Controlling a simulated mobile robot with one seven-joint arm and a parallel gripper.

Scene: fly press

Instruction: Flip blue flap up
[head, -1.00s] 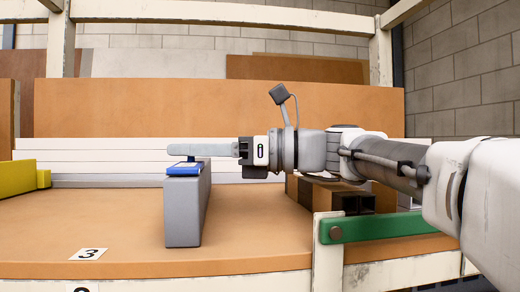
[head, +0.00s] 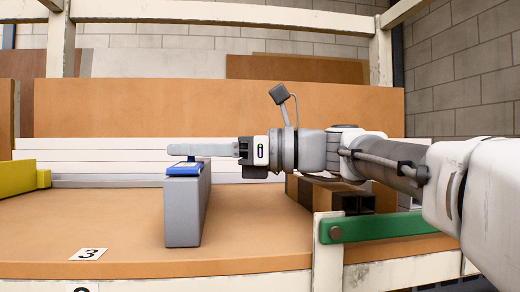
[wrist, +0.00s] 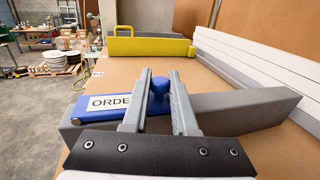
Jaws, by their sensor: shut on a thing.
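The blue flap (head: 184,169) lies flat on top of a grey upright block (head: 182,215) on the wooden table. In the wrist view the flap (wrist: 75,111) carries a white label whose visible letters read "ORDE". A round blue knob (wrist: 158,86) stands up at its right end. My gripper (head: 176,149) reaches in level from the right, just above the flap. In the wrist view its two grey fingers (wrist: 159,73) are shut on the knob, one on each side. The fingers hide part of the flap and block.
A yellow piece (head: 18,177) stands at the table's left. White boards (head: 95,158) line the back. The table left of the block is clear, save a "3" label (head: 89,254).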

